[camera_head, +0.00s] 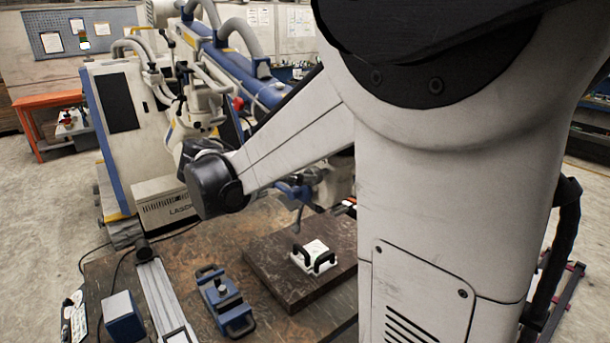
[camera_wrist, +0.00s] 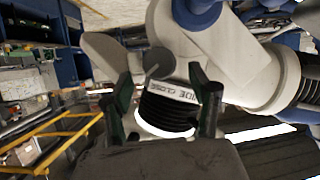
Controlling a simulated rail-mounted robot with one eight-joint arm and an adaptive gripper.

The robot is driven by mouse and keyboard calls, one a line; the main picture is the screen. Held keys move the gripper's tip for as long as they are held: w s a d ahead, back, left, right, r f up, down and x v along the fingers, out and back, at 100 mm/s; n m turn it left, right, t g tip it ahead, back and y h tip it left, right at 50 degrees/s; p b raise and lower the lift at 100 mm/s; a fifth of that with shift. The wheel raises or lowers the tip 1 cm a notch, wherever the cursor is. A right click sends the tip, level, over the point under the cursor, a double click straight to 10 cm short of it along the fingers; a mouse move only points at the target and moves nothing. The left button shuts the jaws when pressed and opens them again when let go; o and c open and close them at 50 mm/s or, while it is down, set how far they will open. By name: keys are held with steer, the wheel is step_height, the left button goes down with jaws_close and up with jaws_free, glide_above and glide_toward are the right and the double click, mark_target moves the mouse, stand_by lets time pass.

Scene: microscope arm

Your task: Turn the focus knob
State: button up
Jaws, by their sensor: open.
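In the wrist view, my gripper (camera_wrist: 162,75) is open, with one dark finger on each side of a black ribbed knob (camera_wrist: 166,108). A white band with partly visible lettering that ends in "CLOSE" runs around the knob's upper part. The knob sits between the fingers; I cannot tell whether either finger touches it. It is on the white microscope body (camera_wrist: 225,50), whose head also shows in the head view (camera_head: 195,108). In the head view my arm reaches to the microscope head, and the knob and fingertips cannot be made out.
A worktable (camera_head: 325,330) lies below, carrying a dark block with a white handled plate (camera_head: 314,256) and a blue fixture (camera_head: 226,302). A blue arm with hoses (camera_head: 235,65) runs behind the microscope head. A white cabinet (camera_head: 118,115) stands to the left, with an orange table (camera_head: 45,101) beyond it.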

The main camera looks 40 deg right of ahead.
steer(key=v, duration=0.7)
steer(key=shift+s+f, duration=0.1)
steer(key=s+a+f+n+t+y+b, duration=0.4)
steer(key=s+a+f+n+y+b, duration=0.1)
steer(key=a+f+n, duration=0.4)
steer(key=s+a+f+n+t+y+b, duration=0.4)
steer(key=s+a+f+n+y, duration=0.4)
steer(key=f, duration=0.4)
steer(key=shift+s+a+n+t+b, duration=0.5)
steer(key=shift+a+n+b, duration=0.35)
steer(key=shift+a, duration=0.4)
steer(key=shift+r, duration=0.1)
